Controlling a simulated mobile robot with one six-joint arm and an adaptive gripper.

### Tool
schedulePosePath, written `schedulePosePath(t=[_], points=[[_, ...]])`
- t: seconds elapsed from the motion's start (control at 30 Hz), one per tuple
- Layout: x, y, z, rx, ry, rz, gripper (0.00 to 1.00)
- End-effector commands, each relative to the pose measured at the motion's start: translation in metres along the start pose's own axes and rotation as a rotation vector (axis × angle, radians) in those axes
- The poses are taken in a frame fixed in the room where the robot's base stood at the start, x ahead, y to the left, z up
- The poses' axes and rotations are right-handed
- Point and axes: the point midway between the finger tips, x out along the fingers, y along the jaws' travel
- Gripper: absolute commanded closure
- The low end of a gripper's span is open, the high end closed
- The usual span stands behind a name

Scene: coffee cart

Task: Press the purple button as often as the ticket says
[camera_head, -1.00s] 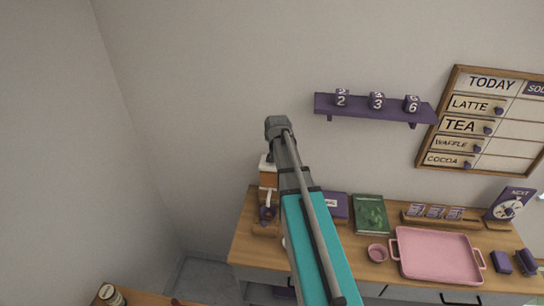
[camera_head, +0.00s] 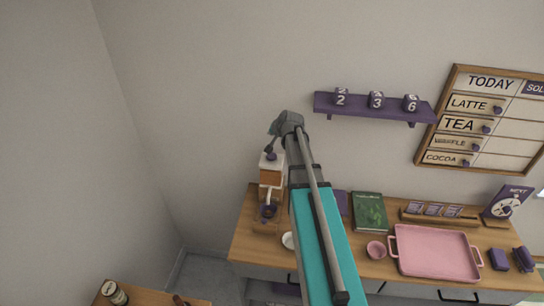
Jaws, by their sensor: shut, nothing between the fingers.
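My gripper (camera_head: 272,141) is at the far end of my raised arm, small in the view, pointing down just above the white top of a coffee appliance (camera_head: 270,176). Its fingers look closed and empty; I cannot tell whether they touch the appliance. The appliance has an orange-brown upper part and a purple part lower down. I cannot clearly make out a purple button. Small purple-and-white cards (camera_head: 434,209) stand in a wooden rack on the counter; whether one is the ticket I cannot tell, and no count is readable on them.
The wooden counter (camera_head: 250,247) holds a pink tray (camera_head: 435,252), a pink bowl (camera_head: 376,250), a green book (camera_head: 369,212) and a purple dial sign (camera_head: 507,203). A purple shelf (camera_head: 360,111) with numbered blocks and a menu board (camera_head: 480,121) are on the wall.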

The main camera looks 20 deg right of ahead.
Motion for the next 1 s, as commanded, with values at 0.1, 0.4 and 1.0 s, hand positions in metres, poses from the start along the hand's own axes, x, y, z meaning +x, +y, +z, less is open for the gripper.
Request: schedulePosePath(t=[0.1,0.4,1.0], points=[[0.002,0.002,0.002,-0.001,0.0,0.0,1.0],[0.014,0.01,0.01,-0.001,0.0,0.001,1.0],[0.048,0.035,0.035,-0.001,0.0,0.001,1.0]])
